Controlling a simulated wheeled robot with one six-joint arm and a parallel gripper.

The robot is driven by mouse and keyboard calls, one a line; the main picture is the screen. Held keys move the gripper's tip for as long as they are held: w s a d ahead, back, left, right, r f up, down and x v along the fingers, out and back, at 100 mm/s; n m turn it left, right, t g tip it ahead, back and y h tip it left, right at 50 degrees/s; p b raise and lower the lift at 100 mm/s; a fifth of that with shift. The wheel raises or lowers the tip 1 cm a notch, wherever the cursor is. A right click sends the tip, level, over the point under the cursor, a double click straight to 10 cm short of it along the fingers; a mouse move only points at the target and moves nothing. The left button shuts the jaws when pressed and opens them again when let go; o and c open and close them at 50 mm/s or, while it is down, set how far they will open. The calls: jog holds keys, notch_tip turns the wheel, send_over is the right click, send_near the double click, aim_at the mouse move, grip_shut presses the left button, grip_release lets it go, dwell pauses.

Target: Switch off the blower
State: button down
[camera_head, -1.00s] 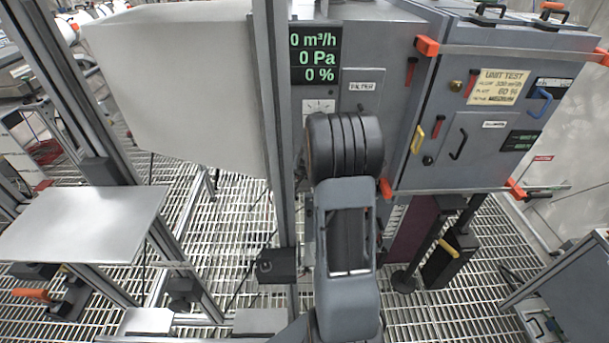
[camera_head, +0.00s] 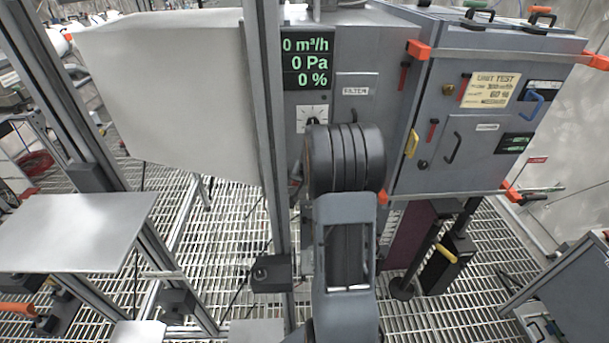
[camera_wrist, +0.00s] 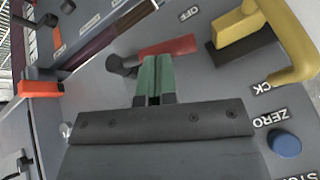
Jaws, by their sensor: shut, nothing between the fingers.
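In the wrist view, a red lever (camera_wrist: 168,48) with a black round end (camera_wrist: 122,65) lies on a grey panel below the label "OFF". My gripper (camera_wrist: 157,62) is shut and empty, with its green fingertips just at the red lever's lower edge; I cannot tell whether they touch. In the head view, the grey blower cabinet's display (camera_head: 307,61) reads 0 m³/h, 0 Pa and 0 %. A white dial (camera_head: 311,118) sits below it, partly covered by my arm. My gripper is hidden behind my arm there.
A yellow handle (camera_wrist: 285,35) and a blue button (camera_wrist: 284,144) by "ZERO" lie to the right in the wrist view. In the head view, a grey post (camera_head: 265,130) stands left of my arm and a flat plate (camera_head: 75,232) is at the left.

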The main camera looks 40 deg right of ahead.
jog(key=a+p+v, duration=0.1)
jog(key=v, duration=1.2)
jog(key=shift+w+a, duration=0.35)
